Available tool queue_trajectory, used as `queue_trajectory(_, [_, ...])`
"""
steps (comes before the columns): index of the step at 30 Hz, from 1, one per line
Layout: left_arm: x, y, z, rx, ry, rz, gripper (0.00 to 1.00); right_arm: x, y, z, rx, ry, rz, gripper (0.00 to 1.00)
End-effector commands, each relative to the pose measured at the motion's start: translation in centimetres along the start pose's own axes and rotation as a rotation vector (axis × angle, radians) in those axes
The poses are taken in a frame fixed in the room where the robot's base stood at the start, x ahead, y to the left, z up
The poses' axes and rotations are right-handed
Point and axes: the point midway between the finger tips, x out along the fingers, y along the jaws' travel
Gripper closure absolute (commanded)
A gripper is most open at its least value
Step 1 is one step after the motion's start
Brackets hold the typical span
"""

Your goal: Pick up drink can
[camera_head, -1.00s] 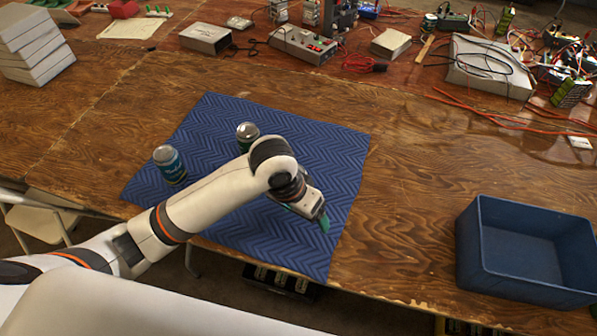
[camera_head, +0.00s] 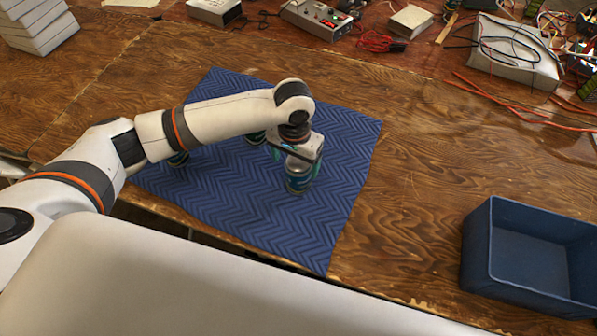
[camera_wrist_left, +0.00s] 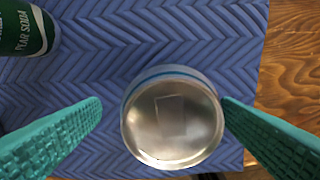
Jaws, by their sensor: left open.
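A drink can (camera_head: 298,180) with a blue-green label stands upright on the blue mat (camera_head: 262,222). My left gripper (camera_head: 296,162) is just above it, pointing down and open. In the left wrist view, the can's silver top (camera_wrist_left: 172,120) lies between the two spread teal fingers; the right finger appears very close to its side. A green can reading "PEAR SODA" (camera_wrist_left: 24,28) shows at the top left of the wrist view. My right gripper is not in view.
A blue open bin (camera_head: 528,258) sits at the right on the wooden table (camera_head: 410,170) and looks empty. Cables, boxes and a control box (camera_head: 318,20) lie along the back. Bare wood lies between mat and bin.

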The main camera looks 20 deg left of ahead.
Motion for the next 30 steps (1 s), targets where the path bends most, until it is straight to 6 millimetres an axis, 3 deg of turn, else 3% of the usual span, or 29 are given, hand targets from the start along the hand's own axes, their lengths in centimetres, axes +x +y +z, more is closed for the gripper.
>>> queue_trajectory(9, [4.3, -0.7, 0.2, 0.0, 0.002, 0.0, 0.15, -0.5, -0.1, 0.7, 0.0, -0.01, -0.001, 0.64])
queue_trajectory(18, [4.9, -0.7, 0.2, 0.002, -0.001, 0.0, 0.15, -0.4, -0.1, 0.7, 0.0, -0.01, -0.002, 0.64])
queue_trajectory(30, [4.8, -0.7, 0.3, 0.002, -0.002, -0.001, 0.75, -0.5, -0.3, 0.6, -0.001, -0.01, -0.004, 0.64])
